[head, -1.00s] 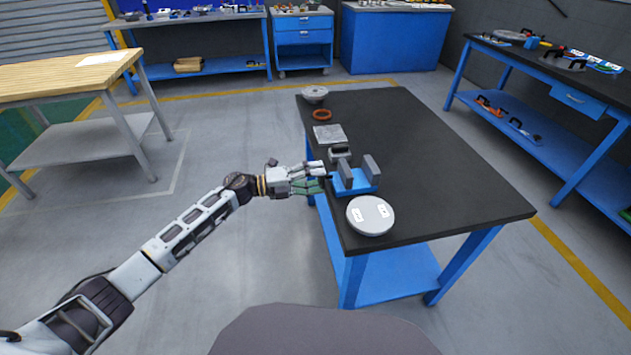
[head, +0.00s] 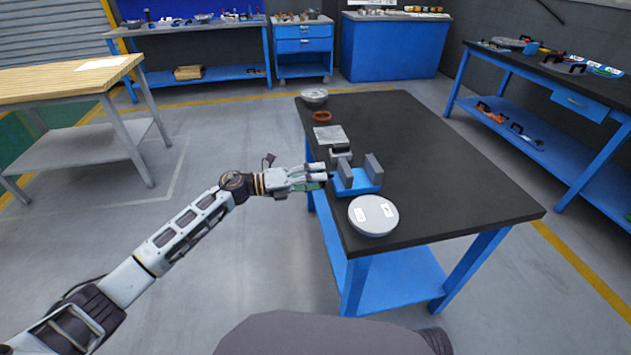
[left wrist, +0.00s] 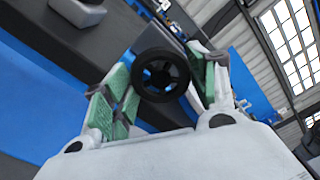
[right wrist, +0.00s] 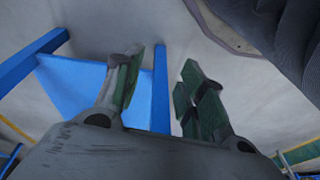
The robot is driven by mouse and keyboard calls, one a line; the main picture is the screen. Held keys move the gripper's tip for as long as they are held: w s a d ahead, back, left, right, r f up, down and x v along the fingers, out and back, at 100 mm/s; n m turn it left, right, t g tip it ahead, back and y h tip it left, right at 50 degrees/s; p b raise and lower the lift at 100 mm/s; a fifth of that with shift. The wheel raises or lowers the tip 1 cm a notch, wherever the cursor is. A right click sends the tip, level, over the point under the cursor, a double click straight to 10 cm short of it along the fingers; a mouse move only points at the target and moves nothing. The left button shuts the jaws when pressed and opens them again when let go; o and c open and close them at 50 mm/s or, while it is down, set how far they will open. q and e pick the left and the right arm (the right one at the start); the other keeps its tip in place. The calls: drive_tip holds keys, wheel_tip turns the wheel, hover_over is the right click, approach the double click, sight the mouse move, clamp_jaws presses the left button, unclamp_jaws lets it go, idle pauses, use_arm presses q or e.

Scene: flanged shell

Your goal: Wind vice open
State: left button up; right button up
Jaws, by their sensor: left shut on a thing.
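The blue vice (head: 357,187) sits near the left edge of the black workbench, with its two grey jaws (head: 374,168) standing apart and nothing visible between them. My left gripper (head: 322,175) reaches in from the left to the handle side of the vice. In the left wrist view, the black handwheel (left wrist: 161,75) sits between the green-padded fingers of the left gripper (left wrist: 166,82), which is shut on it. My right gripper (right wrist: 160,92) shows only in the right wrist view, with its fingers apart and nothing between them.
A round light-grey flanged part (head: 373,215) lies on the workbench (head: 450,180) in front of the vice. The bench's right side is clear.

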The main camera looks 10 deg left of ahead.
use_arm(q)
drive_tip(key=shift+f+m+b, duration=0.1)
drive_tip(key=shift+m+b, duration=0.8)
drive_tip(key=shift+m, duration=0.2)
use_arm(e)
drive_tip(key=shift+w+a+r+t, duration=0.1)
drive_tip(key=shift+a+r+t, duration=0.05)
drive_tip(key=shift+r, duration=0.6)
drive_tip(key=shift+w+a+r+t, duration=0.1)
drive_tip(key=shift+a+r+t, duration=0.05)
drive_tip(key=shift+r, duration=0.6)
use_arm(q)
drive_tip(key=o, duration=1)
drive_tip(key=shift+a, duration=0.15)
drive_tip(key=shift+v, duration=5.9)
